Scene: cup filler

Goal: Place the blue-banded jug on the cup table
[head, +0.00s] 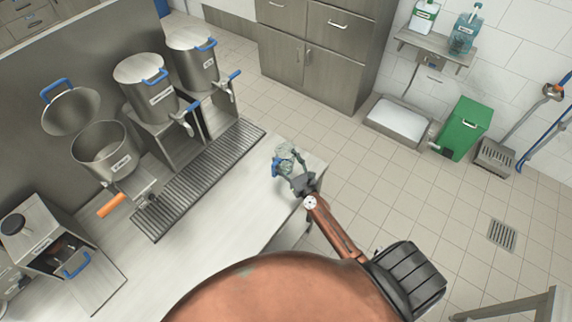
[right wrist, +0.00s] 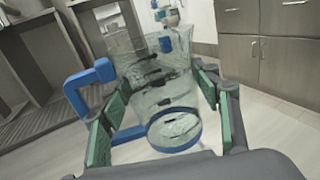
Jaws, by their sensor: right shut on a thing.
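The blue-banded jug (head: 287,157) is clear, with a blue handle and a blue band. My right gripper (head: 298,174) is shut on it near the right end of the steel counter (head: 225,215). Whether the jug touches the counter I cannot tell. In the right wrist view the jug (right wrist: 150,85) sits between the green finger pads, with its handle to the left and its band low, close to the camera. My left gripper is not in view. Which surface is the cup table I cannot tell.
Steel urns (head: 148,85) and a drip grate (head: 200,180) stand along the counter's back. An open pot (head: 105,150) with an orange-handled tap is at left. A pale table edge (head: 520,306) shows at lower right.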

